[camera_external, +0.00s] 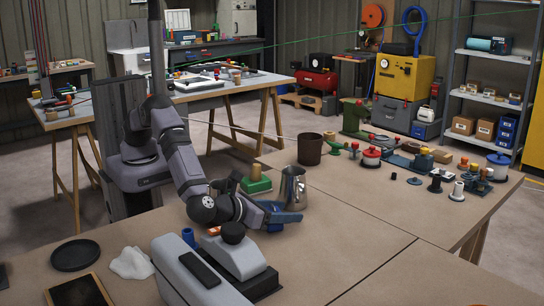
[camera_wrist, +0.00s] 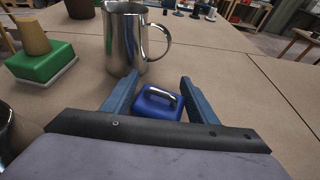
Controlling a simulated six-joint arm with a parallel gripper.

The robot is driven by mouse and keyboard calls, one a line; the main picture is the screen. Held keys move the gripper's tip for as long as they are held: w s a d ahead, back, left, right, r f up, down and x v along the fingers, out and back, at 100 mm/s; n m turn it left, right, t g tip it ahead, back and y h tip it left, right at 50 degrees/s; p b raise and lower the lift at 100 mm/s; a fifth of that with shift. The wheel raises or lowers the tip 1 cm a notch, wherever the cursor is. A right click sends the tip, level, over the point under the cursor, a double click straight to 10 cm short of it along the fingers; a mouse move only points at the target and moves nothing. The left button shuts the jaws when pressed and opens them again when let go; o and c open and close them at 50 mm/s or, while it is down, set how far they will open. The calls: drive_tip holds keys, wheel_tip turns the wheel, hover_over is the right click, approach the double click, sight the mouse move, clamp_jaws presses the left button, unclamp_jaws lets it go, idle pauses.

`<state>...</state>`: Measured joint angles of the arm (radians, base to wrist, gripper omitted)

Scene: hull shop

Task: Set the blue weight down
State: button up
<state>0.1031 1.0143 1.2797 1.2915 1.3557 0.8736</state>
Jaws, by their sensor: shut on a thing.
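In the external view my gripper (camera_external: 290,217) is low over the tan table (camera_external: 365,225), right beside the steel jug. The weight is hard to tell from the blue fingers there. It looks upright; I cannot tell whether its underside touches the table.
A steel jug (camera_wrist: 125,45) stands just beyond the fingertips. A green block with a wooden knob (camera_wrist: 38,65) is to its left. A brown cup (camera_external: 310,149) stands farther back. A grey machine (camera_external: 205,272) is in front.

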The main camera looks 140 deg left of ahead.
drive_tip(key=o, duration=1.5)
drive_tip(key=shift+r, duration=0.1)
drive_tip(key=v, duration=0.4)
drive_tip(key=shift+d+b, duration=0.2)
drive_tip(key=shift+b, duration=0.1)
drive_tip(key=r, duration=0.6)
drive_tip(key=shift+d+r, duration=0.1)
drive_tip(key=shift+d, duration=0.15)
drive_tip(key=shift+r, duration=0.55)
